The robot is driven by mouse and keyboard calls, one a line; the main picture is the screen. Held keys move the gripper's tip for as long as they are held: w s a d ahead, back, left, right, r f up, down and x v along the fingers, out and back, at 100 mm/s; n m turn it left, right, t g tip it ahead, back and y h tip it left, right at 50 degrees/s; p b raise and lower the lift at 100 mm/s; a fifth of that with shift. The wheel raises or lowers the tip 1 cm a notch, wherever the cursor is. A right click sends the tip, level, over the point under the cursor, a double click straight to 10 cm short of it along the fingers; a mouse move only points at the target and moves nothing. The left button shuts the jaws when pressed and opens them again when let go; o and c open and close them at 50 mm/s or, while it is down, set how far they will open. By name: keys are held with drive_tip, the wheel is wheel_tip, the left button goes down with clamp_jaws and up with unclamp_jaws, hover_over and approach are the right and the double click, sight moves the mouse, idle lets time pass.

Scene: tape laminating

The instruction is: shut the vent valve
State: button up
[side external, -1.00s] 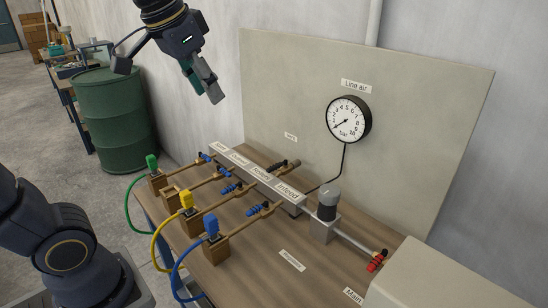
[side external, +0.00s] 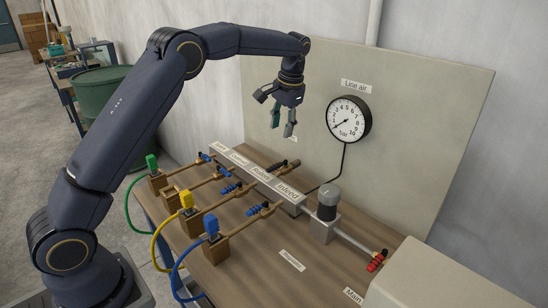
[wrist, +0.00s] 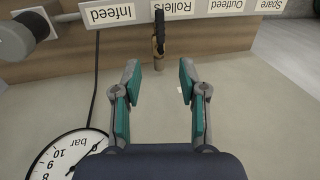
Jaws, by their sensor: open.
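A valve with a black handle (side external: 285,164) sits on the back side of the manifold, facing the backboard; I take it for the vent valve, though no readable label marks it. In the wrist view the black handle (wrist: 160,30) lies near top centre, in line with its brass stub (wrist: 158,58). My gripper (side external: 282,130) is open and empty, pointing down above and behind the manifold near the backboard. In the wrist view the open fingers (wrist: 158,78) are apart, with the handle beyond them, centred between the tips and not touched.
The manifold (side external: 262,178) carries labels including Rollers and Infeed, with blue-handled valves on its front side. A pressure gauge (side external: 349,119) hangs on the backboard (side external: 430,120) to the right of my gripper, its hose running down. A red-handled valve (side external: 377,261) is at the right, near the Main label.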

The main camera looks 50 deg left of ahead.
sight(275, 166)
drive_tip(key=a+f, duration=0.1)
drive_tip(key=f, duration=0.3)
drive_tip(key=a+f, duration=0.1)
drive_tip(key=f, duration=0.8)
drive_tip(key=shift+a+f, duration=0.4)
drive_tip(key=shift+c, duration=0.4)
clamp_jaws()
